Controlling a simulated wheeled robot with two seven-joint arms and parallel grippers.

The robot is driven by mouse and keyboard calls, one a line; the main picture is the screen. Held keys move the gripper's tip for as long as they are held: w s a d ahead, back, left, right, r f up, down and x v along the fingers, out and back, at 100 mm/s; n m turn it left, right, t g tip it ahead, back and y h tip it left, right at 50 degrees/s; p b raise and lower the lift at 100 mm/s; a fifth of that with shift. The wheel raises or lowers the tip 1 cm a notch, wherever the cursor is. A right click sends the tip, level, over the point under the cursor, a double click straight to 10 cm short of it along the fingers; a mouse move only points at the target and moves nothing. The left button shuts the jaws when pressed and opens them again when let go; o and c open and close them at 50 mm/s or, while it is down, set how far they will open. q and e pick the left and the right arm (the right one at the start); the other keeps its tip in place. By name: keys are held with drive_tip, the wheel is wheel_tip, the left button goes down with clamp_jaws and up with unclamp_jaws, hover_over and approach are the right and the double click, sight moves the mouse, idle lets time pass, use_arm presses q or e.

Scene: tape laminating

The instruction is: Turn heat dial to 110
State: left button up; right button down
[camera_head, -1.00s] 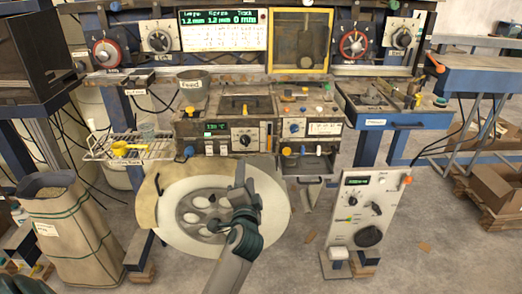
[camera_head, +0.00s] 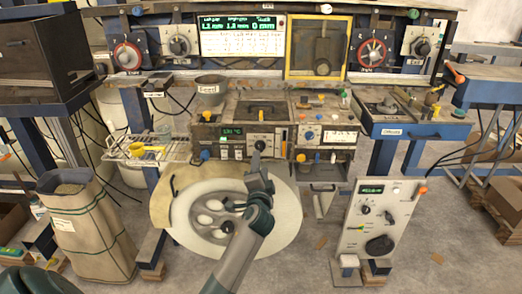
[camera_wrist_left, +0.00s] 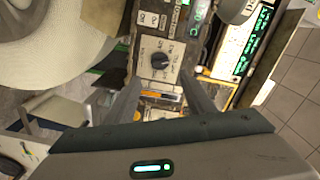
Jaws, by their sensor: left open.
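A black dial (camera_wrist_left: 160,61) on a pale scale plate shows in the left wrist view. My left gripper (camera_head: 258,150) reaches up to the panel. In the left wrist view its fingers (camera_wrist_left: 163,88) are apart, one on each side below the dial, and nothing is between them. I cannot tell whether they touch the panel. My right gripper is out of view.
A large pale disc (camera_head: 285,220) lies below the machine, under my left arm. A white control box (camera_head: 375,220) stands on the right. A wire rack (camera_head: 130,155) with a yellow scoop is on the left. A sack (camera_head: 85,220) stands on the floor.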

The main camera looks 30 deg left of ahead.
sight(261, 148)
use_arm(q)
drive_tip(key=p+x, duration=0.1)
drive_tip(key=x, duration=0.6)
drive_tip(key=shift+w+a, duration=0.45)
drive_tip(key=shift+w, duration=0.3)
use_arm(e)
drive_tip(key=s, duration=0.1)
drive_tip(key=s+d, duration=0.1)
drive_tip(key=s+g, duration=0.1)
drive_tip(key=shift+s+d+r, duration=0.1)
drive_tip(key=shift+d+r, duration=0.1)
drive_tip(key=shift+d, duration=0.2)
use_arm(q)
drive_tip(key=c, duration=1.1)
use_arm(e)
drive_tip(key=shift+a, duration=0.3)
